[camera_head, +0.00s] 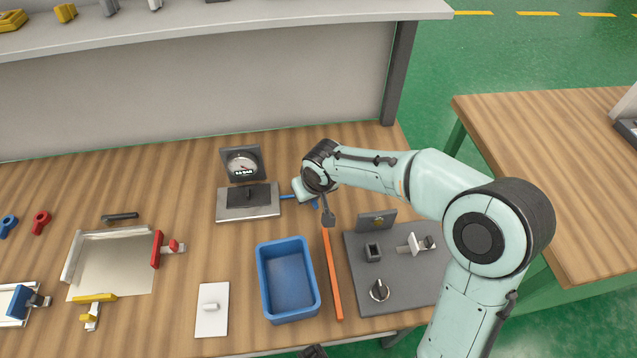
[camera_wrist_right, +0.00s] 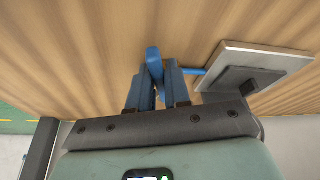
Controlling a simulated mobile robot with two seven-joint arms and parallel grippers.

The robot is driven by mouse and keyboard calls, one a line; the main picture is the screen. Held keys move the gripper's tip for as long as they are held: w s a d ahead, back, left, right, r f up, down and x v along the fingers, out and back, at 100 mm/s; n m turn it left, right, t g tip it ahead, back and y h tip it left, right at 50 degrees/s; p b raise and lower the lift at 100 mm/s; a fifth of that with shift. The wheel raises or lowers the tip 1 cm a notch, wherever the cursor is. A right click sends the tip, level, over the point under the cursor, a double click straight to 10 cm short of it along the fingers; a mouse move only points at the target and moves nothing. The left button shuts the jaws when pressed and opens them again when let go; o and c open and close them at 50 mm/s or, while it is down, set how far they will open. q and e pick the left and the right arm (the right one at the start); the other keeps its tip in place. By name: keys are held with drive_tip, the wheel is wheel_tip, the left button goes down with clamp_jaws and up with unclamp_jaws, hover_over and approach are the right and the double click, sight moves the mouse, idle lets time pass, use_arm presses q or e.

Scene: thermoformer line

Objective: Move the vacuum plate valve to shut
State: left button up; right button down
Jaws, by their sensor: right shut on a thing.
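The vacuum plate with its gauge (camera_head: 262,208) stands near the back of the bench, the dial in a dark upright housing (camera_head: 241,163). A blue pipe (camera_head: 288,197) runs from its right side to the blue valve, which is mostly hidden by my right gripper (camera_head: 309,197) in the head view. In the right wrist view the blue valve handle (camera_wrist_right: 153,58) stands up between the fingers of my right gripper (camera_wrist_right: 158,88), which is shut on it. The plate (camera_wrist_right: 236,57) also shows there, to the right of the fingers.
A blue bin (camera_head: 264,286), an orange strip (camera_head: 333,280) and a grey board with fittings (camera_head: 355,283) lie in front of the valve. A white card (camera_head: 205,322) and a clamping frame (camera_head: 72,262) are to the left. A shelf wall closes the back.

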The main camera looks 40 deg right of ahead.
drive_tip(key=shift+w+a+f+m+h+b, duration=0.15)
drive_tip(key=shift+a+f+m+h+b, duration=0.15)
drive_tip(key=shift+m+b, duration=0.75)
drive_tip(key=shift+w+a+m+b, duration=0.1)
drive_tip(key=shift+a+m+b, duration=0.1)
drive_tip(key=shift+m+b, duration=0.4)
drive_tip(key=shift+r, duration=0.2)
use_arm(q)
drive_tip(key=f, duration=0.4)
drive_tip(key=shift+s+a, duration=0.15)
drive_tip(key=shift+s, duration=0.05)
use_arm(e)
drive_tip(key=c, duration=1)
unclamp_jaws()
drive_tip(key=shift+f, duration=0.15)
drive_tip(key=shift+r, duration=0.25)
use_arm(q)
drive_tip(key=shift+t, duration=0.3)
drive_tip(key=w+r+p, duration=0.1)
drive_tip(key=r, duration=0.1)
drive_tip(key=w+r+p, duration=0.1)
drive_tip(key=r, duration=0.1)
drive_tip(key=shift+w+r+p, duration=0.15)
drive_tip(key=shift+w+p, duration=0.05)
drive_tip(key=shift+p, duration=0.2)
use_arm(e)
drive_tip(key=v, duration=1.3)
drive_tip(key=shift+a+r, duration=0.2)
drive_tip(key=shift+r, duration=0.1)
